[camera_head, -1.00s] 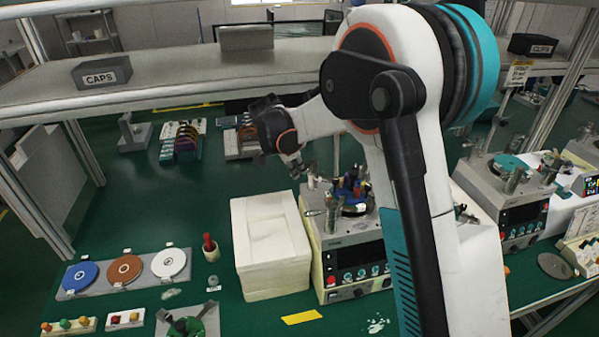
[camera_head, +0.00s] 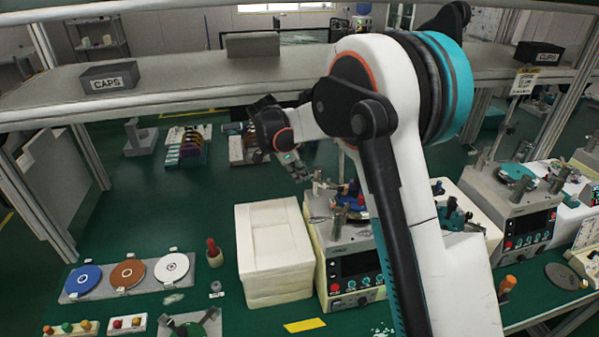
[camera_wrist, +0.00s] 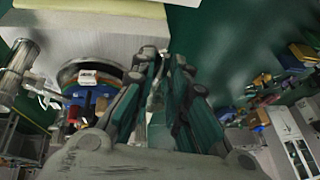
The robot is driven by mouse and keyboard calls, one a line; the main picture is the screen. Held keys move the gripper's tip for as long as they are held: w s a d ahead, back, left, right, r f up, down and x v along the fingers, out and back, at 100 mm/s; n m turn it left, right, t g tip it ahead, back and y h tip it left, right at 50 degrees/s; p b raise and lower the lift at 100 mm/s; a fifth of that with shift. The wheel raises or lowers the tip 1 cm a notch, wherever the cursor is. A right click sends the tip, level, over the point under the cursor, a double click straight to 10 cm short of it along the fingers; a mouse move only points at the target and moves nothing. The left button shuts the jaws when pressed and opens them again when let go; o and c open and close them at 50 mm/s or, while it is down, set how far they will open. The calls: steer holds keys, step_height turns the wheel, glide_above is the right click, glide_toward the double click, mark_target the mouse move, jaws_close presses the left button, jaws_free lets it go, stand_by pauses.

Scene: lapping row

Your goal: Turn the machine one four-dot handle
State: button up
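A grey lapping machine (camera_head: 353,273) with a dark front panel and red button stands right of the middle in the head view, partly behind my arm. On its top sits a round plate with blue, red and yellow parts (camera_wrist: 90,98), seen at left in the wrist view. A metal cylinder handle (camera_wrist: 17,70) stands at the far left there. No dot marks can be read, so I cannot tell which handle has four dots. My gripper (camera_wrist: 166,58) has its fingers close together with nothing visible between them. It hangs above and behind the machine, apart from it.
A white block stack (camera_head: 273,252) stands directly left of the machine. More machines (camera_head: 520,210) stand to the right. Blue, brown and white discs (camera_head: 128,272) lie at left, near a cup with a red stick (camera_head: 214,252). A shelf (camera_head: 200,80) crosses above the bench.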

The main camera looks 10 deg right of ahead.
steer(key=o, duration=0.3)
steer(key=shift+o, duration=0.2)
steer(key=v, duration=1.2)
steer(key=s+d+n+t+y+b, duration=0.1)
steer(key=s+d+n+b, duration=0.3)
steer(key=s, duration=0.6)
steer(key=s+d+n+t+y+b, duration=0.1)
steer(key=s+d+n+y+b, duration=0.1)
steer(key=s+n, duration=0.55)
steer(key=s+f+n+t+b, duration=0.1)
steer(key=s+f+n+b, duration=0.2)
steer(key=s+f, duration=0.3)
steer(key=s+d+f+n+t+y+b, duration=0.1)
steer(key=s+f+n, duration=0.3)
steer(key=s, duration=0.9)
step_height(320, 180, down, 2)
steer(key=shift+d+f+t+y+b, duration=0.15)
steer(key=shift+d+t+y+b, duration=0.15)
steer(key=shift+t+b, duration=0.45)
